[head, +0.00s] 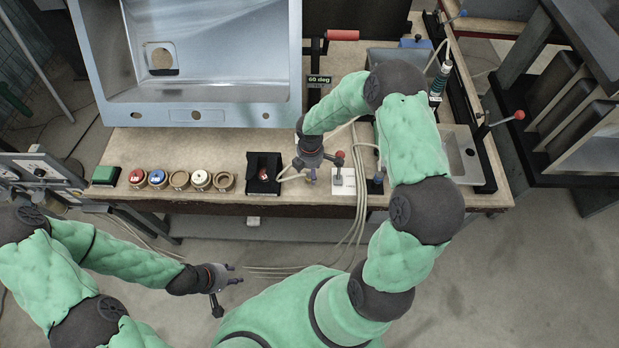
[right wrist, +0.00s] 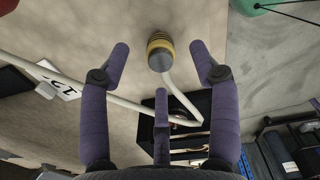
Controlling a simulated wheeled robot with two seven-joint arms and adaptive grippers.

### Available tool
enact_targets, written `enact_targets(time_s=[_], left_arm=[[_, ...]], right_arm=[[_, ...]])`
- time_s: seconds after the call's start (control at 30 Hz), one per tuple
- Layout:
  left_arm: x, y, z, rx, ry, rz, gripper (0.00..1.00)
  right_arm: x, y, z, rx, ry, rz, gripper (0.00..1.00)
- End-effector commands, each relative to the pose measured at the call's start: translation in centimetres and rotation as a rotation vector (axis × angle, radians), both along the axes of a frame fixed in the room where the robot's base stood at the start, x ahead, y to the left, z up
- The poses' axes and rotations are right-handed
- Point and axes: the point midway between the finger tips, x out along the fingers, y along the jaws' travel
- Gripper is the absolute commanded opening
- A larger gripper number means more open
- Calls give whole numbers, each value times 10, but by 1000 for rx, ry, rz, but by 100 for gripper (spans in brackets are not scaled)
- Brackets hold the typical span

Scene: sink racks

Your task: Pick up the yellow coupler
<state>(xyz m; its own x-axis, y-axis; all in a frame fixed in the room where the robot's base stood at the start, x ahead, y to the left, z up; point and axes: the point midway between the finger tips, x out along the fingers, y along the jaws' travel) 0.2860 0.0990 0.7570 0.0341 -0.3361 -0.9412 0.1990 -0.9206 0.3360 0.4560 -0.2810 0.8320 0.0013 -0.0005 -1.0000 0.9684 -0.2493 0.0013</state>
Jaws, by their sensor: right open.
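The yellow coupler (right wrist: 160,51) is a small ribbed piece in yellow and black at the end of a pale hose. In the right wrist view it sits between and just beyond the spread fingertips of my right gripper (right wrist: 159,66), with no finger visibly touching it. In the head view my right gripper (head: 313,167) is over the bench front, beside the black block, and largely hides the coupler from that side. My left gripper (head: 226,284) is open and empty, low in front of the bench.
A black block (head: 264,174) with a red part stands left of the right gripper. Several round coloured pieces (head: 180,180) and a green block (head: 105,175) line the bench front. A metal sink (head: 200,116) stands behind. A white plate (head: 346,180) with levers and loose hoses lies to the right.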

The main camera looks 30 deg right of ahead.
Motion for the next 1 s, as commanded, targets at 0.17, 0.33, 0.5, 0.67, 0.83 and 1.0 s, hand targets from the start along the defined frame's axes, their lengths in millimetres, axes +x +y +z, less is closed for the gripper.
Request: enact_targets(time_s=[0.17,0.33,0.5,0.67,0.83,1.0], left_arm=[[0,0,-9,0,0,0,40],[0,0,-10,0,0,0,40],[0,0,-9,0,0,0,40],[0,0,-9,0,0,0,40],[0,0,-9,0,0,0,40],[0,0,-9,0,0,0,40]], right_arm=[[0,2,-29,1,3,-1,62],[0,2,-36,0,0,-1,62],[0,2,-35,0,0,-1,54],[0,2,-35,0,1,-1,8],[0,2,-35,0,1,-1,2],[0,2,-35,0,0,-1,2]])
